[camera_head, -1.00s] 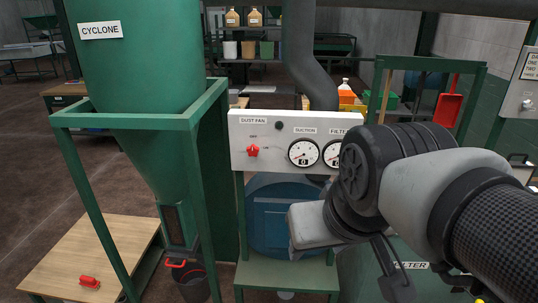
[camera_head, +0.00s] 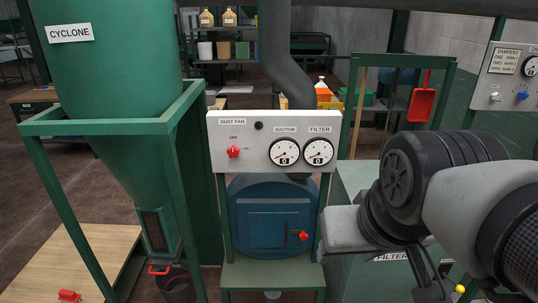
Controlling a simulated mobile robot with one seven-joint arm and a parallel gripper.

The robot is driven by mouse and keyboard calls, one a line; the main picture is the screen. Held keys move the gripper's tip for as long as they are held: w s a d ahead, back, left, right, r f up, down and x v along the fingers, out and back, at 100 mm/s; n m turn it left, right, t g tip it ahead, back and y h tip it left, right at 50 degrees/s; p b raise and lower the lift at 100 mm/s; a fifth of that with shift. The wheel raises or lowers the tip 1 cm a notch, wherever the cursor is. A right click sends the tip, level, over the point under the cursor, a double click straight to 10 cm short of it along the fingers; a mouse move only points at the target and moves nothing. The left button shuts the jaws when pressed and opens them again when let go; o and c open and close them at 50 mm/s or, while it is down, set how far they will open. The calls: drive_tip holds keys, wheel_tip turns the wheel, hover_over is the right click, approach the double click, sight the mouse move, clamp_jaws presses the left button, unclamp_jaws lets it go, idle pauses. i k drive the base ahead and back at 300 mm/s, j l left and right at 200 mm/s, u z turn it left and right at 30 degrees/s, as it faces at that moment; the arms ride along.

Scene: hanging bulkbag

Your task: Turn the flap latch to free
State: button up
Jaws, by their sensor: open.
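A small red latch (camera_head: 302,235) sits at the right edge of a rectangular flap (camera_head: 268,222) on the round blue housing (camera_head: 243,245) below the dust fan panel. Its handle looks short and slightly slanted; I cannot tell its exact setting. My gripper (camera_head: 345,229) shows only as a grey hand body behind the black wrist joint. It is open, right of the latch in the picture and apart from it. Its fingertips are largely hidden by my arm.
The white dust fan panel (camera_head: 225,158) with a red knob (camera_head: 233,152) and two gauges is above the housing. The green cyclone frame (camera_head: 190,200) stands left. A green filter box (camera_head: 350,270) lies under my arm. A red dustpan (camera_head: 421,105) hangs behind.

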sight(304, 236)
drive_tip(key=u, duration=0.35)
drive_tip(key=i+u, duration=0.15)
drive_tip(key=u, duration=0.2)
drive_tip(key=i+u, duration=0.1)
drive_tip(key=u, duration=0.25)
drive_tip(key=z, duration=1)
drive_tip(key=k+j+z, duration=0.15)
drive_tip(key=i+j, duration=0.25)
drive_tip(key=i, duration=0.2)
drive_tip(key=j+z, duration=0.15)
drive_tip(key=j, duration=0.25)
drive_tip(key=k+j+z, duration=0.15)
drive_tip(key=j, duration=0.25)
drive_tip(key=k+j+z, duration=0.2)
drive_tip(key=k+j, duration=0.15)
drive_tip(key=i+j+z, duration=0.1)
drive_tip(key=i+z, duration=0.2)
drive_tip(key=i+j+z, duration=0.3)
drive_tip(key=k+l, duration=0.05)
drive_tip(key=l, duration=0.05)
